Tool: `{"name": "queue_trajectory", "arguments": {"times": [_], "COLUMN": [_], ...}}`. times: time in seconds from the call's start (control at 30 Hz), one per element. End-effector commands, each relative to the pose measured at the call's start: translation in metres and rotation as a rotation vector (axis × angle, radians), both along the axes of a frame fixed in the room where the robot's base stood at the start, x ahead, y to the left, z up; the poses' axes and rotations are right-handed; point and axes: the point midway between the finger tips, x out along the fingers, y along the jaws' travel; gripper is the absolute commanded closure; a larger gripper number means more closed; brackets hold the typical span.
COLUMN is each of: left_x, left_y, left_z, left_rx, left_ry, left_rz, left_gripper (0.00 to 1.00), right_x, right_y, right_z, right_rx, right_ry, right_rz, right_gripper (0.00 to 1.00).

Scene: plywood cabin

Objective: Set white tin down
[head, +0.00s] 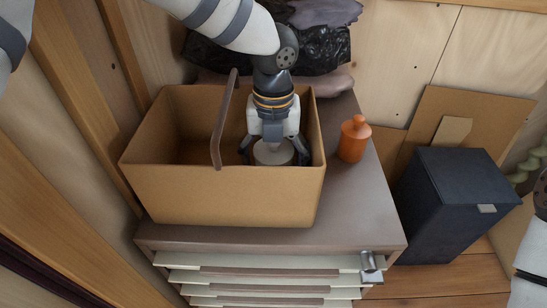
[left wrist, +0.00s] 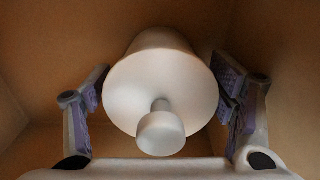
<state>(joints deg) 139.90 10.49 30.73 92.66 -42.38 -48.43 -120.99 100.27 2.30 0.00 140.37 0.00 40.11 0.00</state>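A white tin (head: 272,154) with a round knob on its lid is inside the tan box (head: 222,196), near the box's right side. It also shows in the left wrist view (left wrist: 160,85), upright with the knob towards the camera. My left gripper (head: 273,155) reaches down into the box, with one finger on each side of the tin. In the left wrist view its fingers (left wrist: 160,90) look spread, with small gaps beside the tin. The tin's base is hidden, so its contact with the box floor cannot be seen. My right gripper is out of view.
The box stands on a brown-topped drawer cabinet (head: 365,215), its handle (head: 224,120) raised left of my arm. An orange bottle (head: 354,140) stands right of the box. Black bags (head: 325,52) lie behind. A dark bin (head: 450,205) stands right of the cabinet.

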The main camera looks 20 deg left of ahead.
Motion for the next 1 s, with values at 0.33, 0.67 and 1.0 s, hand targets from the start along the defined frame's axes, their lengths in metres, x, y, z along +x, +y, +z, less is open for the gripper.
{"name": "queue_trajectory", "arguments": {"times": [0.33, 0.67, 1.0], "left_x": [0.001, 0.001, 0.000], "left_y": [0.000, 0.000, 0.000], "left_z": [0.006, 0.070, 0.079], "left_rx": [0.000, -0.001, 0.000], "left_ry": [-0.002, -0.002, 0.001], "left_rz": [0.001, 0.002, 0.000], "left_gripper": [0.18, 0.18, 0.18], "right_x": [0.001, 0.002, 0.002], "right_y": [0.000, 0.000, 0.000], "right_z": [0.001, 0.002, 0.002], "right_rx": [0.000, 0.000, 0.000], "right_ry": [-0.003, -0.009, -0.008], "right_rz": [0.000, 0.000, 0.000], "right_gripper": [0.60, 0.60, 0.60]}}
